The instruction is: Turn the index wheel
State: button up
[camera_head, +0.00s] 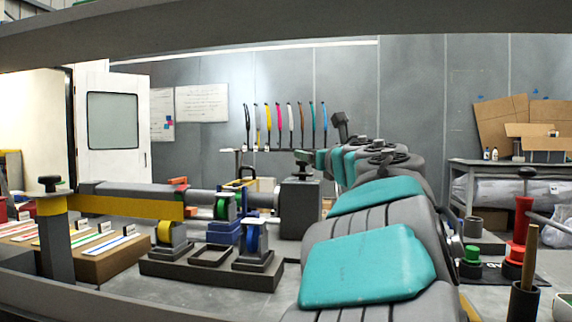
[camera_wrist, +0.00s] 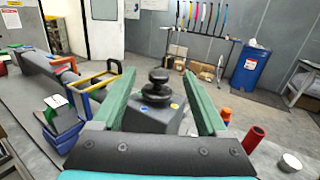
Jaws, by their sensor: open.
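In the head view the wheel (camera_head: 302,156) tops the grey block (camera_head: 300,208) beyond my arm. My gripper (camera_wrist: 158,71) has two green fingers, open and apart, one on each side of the wheel in the wrist view. I see no contact; the exact height of the fingers against the wheel is unclear. In the head view my arm partly hides the gripper.
Left of the block lies a grey shaft with green and blue rings (camera_head: 222,208) on a dark fixture (camera_head: 210,272). A blue bin (camera_wrist: 250,70) and hanging coloured tools are at the back. A red cylinder (camera_wrist: 253,138) stands right.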

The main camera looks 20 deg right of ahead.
aim_at(302, 170)
jog(key=shift+g, duration=0.3)
jog(key=shift+w+d+f+p, duration=0.15)
jog(key=shift+w+f+p, duration=0.2)
jog(key=shift+w, duration=1.05)
jog(key=shift+w+d+f+p, duration=0.1)
jog(key=shift+w+f+p, duration=0.25)
jog(key=shift+w, duration=1.05)
jog(key=shift+w+d+f+p, duration=0.2)
jog(key=shift+w+f, duration=0.25)
jog(key=shift+w, duration=0.95)
jog(key=shift+a, duration=0.1)
jog(key=shift+c, duration=0.2)
grip_shut()
